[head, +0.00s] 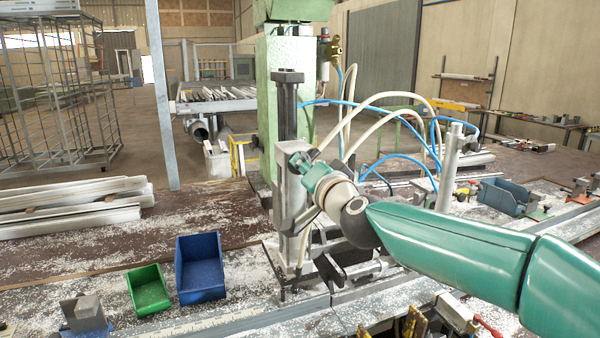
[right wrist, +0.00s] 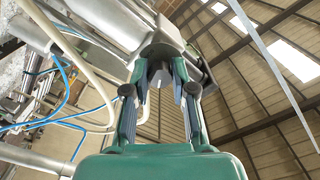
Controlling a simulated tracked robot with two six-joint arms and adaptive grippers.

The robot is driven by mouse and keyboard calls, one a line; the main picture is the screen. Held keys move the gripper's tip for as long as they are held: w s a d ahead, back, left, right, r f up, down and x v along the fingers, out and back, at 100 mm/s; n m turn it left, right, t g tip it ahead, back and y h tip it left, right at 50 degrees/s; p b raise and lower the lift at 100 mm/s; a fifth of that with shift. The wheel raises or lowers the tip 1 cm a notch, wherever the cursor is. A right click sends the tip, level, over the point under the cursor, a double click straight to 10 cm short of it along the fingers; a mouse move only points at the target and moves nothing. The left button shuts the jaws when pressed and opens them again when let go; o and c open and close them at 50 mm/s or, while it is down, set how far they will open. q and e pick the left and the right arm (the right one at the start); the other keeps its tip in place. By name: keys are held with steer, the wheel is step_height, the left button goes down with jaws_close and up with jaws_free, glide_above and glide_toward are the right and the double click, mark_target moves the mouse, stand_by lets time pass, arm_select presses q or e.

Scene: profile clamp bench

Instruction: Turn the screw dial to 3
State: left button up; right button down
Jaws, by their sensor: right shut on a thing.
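The clamp machine (head: 284,110) is a pale green column with a dark vertical slide and a grey metal head. My right gripper (head: 300,163) reaches its upper side from the right, its fingers against the head. In the right wrist view the two dark fingers of my right gripper (right wrist: 161,78) close from both sides on a dark round knob, the screw dial (right wrist: 160,72). The dial's scale and numbers are not readable, so its setting cannot be told. In the head view the dial is mostly hidden by the gripper. My left gripper is not in view.
Blue hoses (head: 385,100) and pale hoses (head: 375,113) arch close behind my right arm. A green bin (head: 149,291) and a blue bin (head: 201,268) stand left of the machine. Another blue bin (head: 507,197) is at the right. Metal shavings cover the bench.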

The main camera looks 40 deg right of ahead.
steer(key=shift+m, duration=0.3)
steer(key=c, duration=0.9)
jaws_free()
steer(key=shift+w+f, duration=0.1)
steer(key=shift+w, duration=0.05)
steer(key=shift+c, duration=0.2)
steer(key=v, duration=1.2)
